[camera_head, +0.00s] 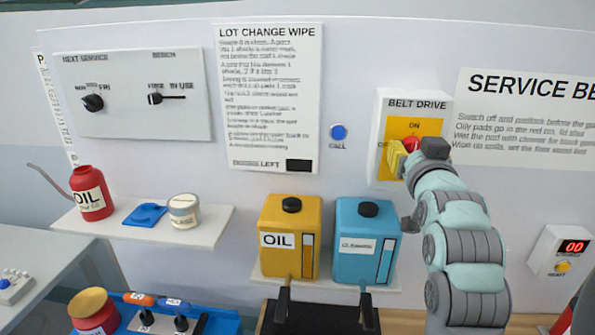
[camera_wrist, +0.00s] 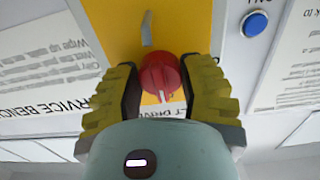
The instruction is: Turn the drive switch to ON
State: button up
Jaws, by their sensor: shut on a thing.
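The drive switch is a red round knob (camera_wrist: 160,75) on a yellow plate (camera_head: 428,127) of the white BELT DRIVE box (camera_head: 382,110). ON is printed at the plate's top; the lettering at its left is mostly hidden. My gripper (camera_head: 410,147), with yellow ribbed pads, is shut on the knob, one finger (camera_wrist: 161,82) on each side in the wrist view. That view is upside down. The knob's white mark points down there, towards the BELT DRIVE lettering, the side where ON is printed. My gripper partly covers the knob in the head view.
A grey tab (camera_wrist: 147,30) stands on the yellow plate beyond the knob. A blue call button (camera_head: 338,132) is left of the box. Yellow oil (camera_head: 290,240) and blue cleaner (camera_head: 365,245) containers stand on a shelf below. A counter box (camera_head: 560,250) is at right.

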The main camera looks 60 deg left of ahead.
jog(key=o, duration=1.2)
jog(key=n+p, duration=0.1)
jog(key=p, duration=0.2)
jog(key=shift+r+n+p, duration=0.35)
jog(key=shift+n+p, duration=0.05)
jog(key=p, duration=0.2)
jog(key=shift+n+p, duration=0.3)
jog(key=shift+p, duration=0.05)
jog(key=n+p, duration=0.1)
jog(key=p, duration=0.2)
jog(key=shift+p, duration=0.4)
jog(key=n+p, duration=0.2)
jog(key=p, duration=1)
jog(key=shift+n+p, duration=0.3)
jog(key=shift+p, duration=0.3)
